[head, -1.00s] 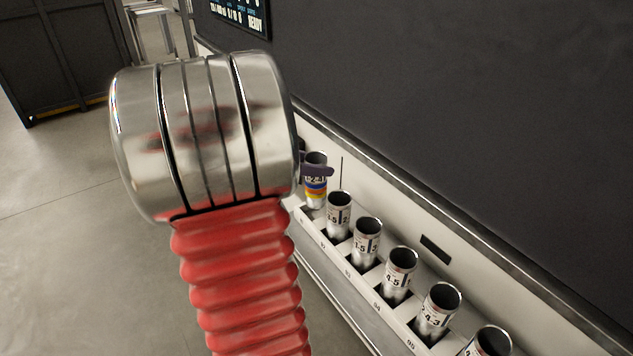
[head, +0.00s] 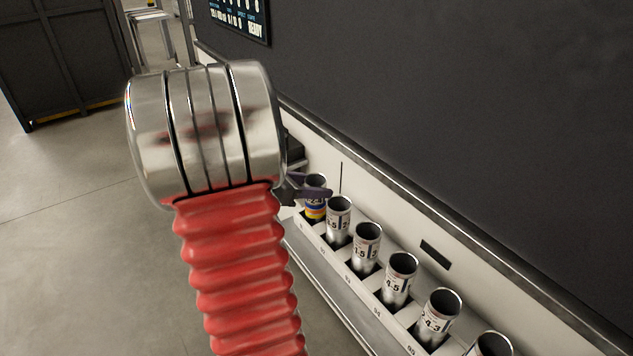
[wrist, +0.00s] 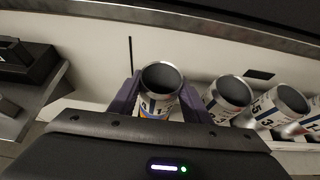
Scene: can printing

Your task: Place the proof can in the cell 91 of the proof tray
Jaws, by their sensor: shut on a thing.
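The proof can (head: 315,210), silver with yellow, orange and blue bands, is at the far end of the white proof tray (head: 309,232). It stands nearly upright, its lower part within or just over the end cell; its bottom is hidden. My gripper (head: 315,192) has purple fingers shut around the can's upper part. In the wrist view the can (wrist: 160,85) sits between the two purple fingers (wrist: 158,97), its open mouth facing up. The end cell's number is too small to read.
Several printed silver cans (head: 367,240) stand in the neighbouring cells, the nearest one (head: 339,215) close beside my gripper. A thin dark rod (head: 341,175) rises behind the tray. A dark panel (head: 450,120) stands above. A black object (wrist: 25,60) lies left of the tray.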

